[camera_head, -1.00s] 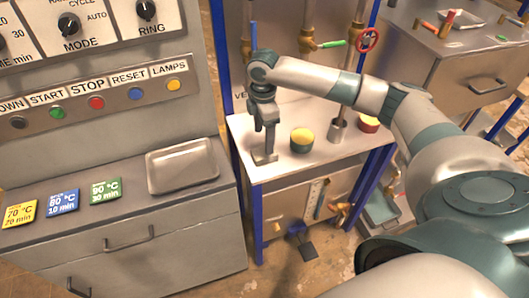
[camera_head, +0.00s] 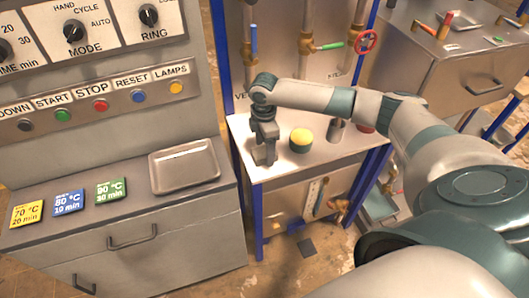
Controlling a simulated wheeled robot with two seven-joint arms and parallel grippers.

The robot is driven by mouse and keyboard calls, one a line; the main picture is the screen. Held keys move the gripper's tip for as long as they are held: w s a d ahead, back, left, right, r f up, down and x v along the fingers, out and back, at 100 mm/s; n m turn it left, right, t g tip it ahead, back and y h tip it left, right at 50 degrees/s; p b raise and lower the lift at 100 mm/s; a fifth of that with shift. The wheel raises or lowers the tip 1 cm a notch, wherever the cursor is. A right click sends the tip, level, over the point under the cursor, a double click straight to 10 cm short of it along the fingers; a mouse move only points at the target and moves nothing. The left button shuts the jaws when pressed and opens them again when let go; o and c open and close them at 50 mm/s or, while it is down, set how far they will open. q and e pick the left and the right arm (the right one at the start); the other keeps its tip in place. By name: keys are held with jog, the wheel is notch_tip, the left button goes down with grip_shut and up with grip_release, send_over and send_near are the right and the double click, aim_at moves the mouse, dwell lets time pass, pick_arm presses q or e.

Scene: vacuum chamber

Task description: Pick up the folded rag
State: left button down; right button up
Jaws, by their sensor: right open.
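I cannot make out a folded rag for certain in this view. My right gripper (camera_head: 263,158) points down at the left part of the small steel bench (camera_head: 276,173), with its fingers at or just above the bench top. It is open, and I see nothing held in it. What lies directly under and behind it is hidden. A dark green pot with a yellow top (camera_head: 301,140) stands on the bench just right of the gripper, apart from it. My left gripper is not in view.
My right arm covers part of the bench's right side, where a metal cylinder (camera_head: 337,132) stands. Pipes with a red valve wheel (camera_head: 365,41) rise behind. At left, a cabinet carries a shallow metal tray (camera_head: 185,168).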

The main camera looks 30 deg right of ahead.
dwell(0.4)
jog(key=c, duration=1.1)
jog(key=shift+r+b, duration=0.35)
jog(key=shift+r, duration=0.05)
jog(key=r+b, duration=0.1)
jog(key=r, duration=0.2)
jog(key=shift+s+d+r+b, duration=0.1)
jog(key=shift+d+r+b, duration=0.05)
jog(key=shift+d+b, duration=0.2)
jog(key=shift+s+d+r+b, duration=0.55)
jog(key=shift+s+d+r, duration=0.55)
jog(key=shift+d, duration=0.45)
jog(key=shift+s+d+r+b, duration=0.55)
jog(key=shift+s+d+r, duration=0.5)
jog(key=shift+d, duration=0.45)
jog(key=shift+s+d+r+b, duration=0.55)
jog(key=shift+s+d+r, duration=0.3)
jog(key=shift+d+r, duration=0.55)
jog(key=shift+o, duration=0.3)
jog(key=shift+d+f, duration=0.1)
jog(key=shift+f, duration=0.1)
